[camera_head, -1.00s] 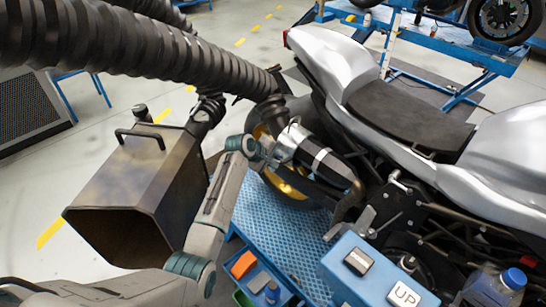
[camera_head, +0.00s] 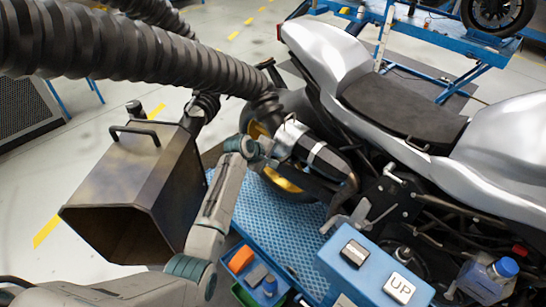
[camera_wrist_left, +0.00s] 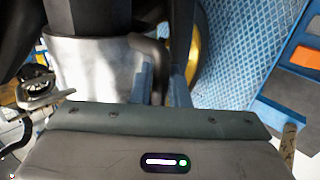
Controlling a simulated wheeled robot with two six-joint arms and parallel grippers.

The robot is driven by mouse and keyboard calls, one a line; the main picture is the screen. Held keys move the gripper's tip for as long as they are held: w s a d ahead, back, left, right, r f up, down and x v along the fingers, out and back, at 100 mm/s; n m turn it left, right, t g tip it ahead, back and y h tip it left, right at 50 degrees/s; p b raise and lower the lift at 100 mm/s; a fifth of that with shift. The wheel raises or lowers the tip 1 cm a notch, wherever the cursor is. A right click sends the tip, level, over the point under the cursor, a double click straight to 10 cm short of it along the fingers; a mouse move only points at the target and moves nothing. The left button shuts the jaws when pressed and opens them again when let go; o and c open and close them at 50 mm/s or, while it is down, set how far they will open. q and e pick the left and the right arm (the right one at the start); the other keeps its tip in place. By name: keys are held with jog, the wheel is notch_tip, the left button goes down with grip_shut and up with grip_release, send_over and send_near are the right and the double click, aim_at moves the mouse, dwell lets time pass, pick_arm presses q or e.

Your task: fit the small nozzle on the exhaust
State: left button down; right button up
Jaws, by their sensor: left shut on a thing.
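The small nozzle (camera_head: 287,139) is a silver sleeve at the end of the thick black hose. It lies in line with the rear end of the exhaust (camera_head: 329,164), a dark muffler with a pale band. I cannot tell whether it is around the exhaust's end or only overlaps it in the view. My left gripper (camera_head: 266,151) is shut at the nozzle's near side. My right gripper is not in view.
A big box-shaped nozzle (camera_head: 133,180) hangs at the left. The ribbed hose (camera_head: 140,60) crosses the top left. The silver motorcycle (camera_head: 330,60) stands on a blue lift (camera_head: 225,200). A blue button box (camera_head: 330,262) and a parts tray (camera_head: 250,262) are in front.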

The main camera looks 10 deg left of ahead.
pick_arm(q)
jog(key=shift+s+f, duration=0.15)
jog(key=shift+f, duration=0.1)
jog(key=c, duration=1.3)
grip_release()
jog(key=shift+r, duration=0.15)
